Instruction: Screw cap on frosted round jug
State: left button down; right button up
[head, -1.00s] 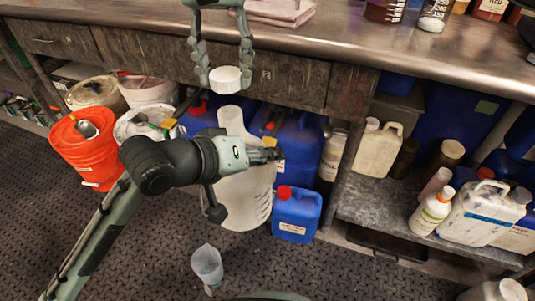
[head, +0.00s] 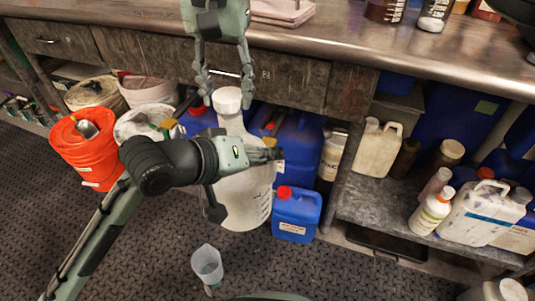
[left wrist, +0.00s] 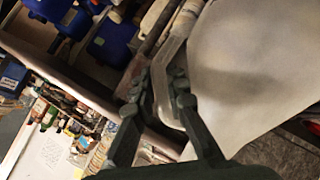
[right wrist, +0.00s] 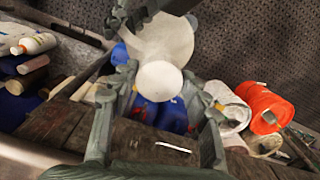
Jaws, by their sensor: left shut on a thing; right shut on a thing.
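The frosted round jug (head: 240,198) stands upright on the floor in front of the bench, partly hidden by my left arm. My left gripper (head: 272,154) is shut on the jug's handle, which shows between its fingers in the left wrist view (left wrist: 170,85). The white round cap (head: 227,99) sits at the top of the jug's neck, level as far as I can see. My right gripper (head: 227,97) comes down from above and is shut on the cap, which also shows in the right wrist view (right wrist: 159,80). Whether the threads are engaged cannot be seen.
A blue jerrycan with a red cap (head: 296,214) stands close right of the jug. An orange bucket (head: 90,155) and white buckets stand at left. The bench edge (head: 330,60) is close behind my right gripper.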

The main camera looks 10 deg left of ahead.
jog(key=shift+f, duration=0.1)
dwell(0.7)
jog(key=shift+f, duration=0.8)
jog(key=shift+f, duration=0.55)
